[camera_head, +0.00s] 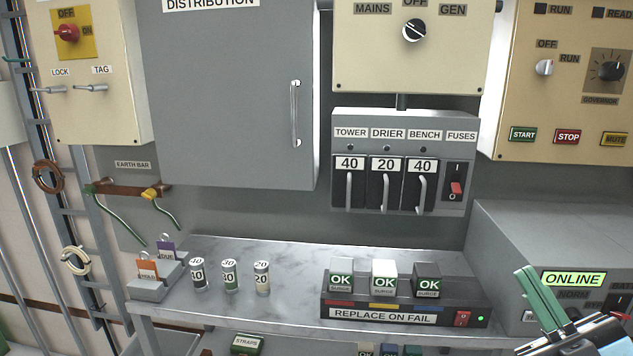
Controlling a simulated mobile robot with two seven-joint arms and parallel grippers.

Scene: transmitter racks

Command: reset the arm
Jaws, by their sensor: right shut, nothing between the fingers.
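My right gripper (528,275) is at the lower right, with green fingers pressed together and pointing up and left. It is shut and empty, apart from the surge block unit and in front of the grey cabinet with the ONLINE display (573,279). The rest of my right arm is mostly cut off by the picture's lower right corner. My left gripper is not in view.
A marble-look shelf (300,258) holds several fuse cylinders (230,276), a tag holder (150,288) and the REPLACE ON FAIL unit (390,314). A fuse panel (395,160), a DISTRIBUTION cabinet (225,95) and switch boxes are on the wall behind.

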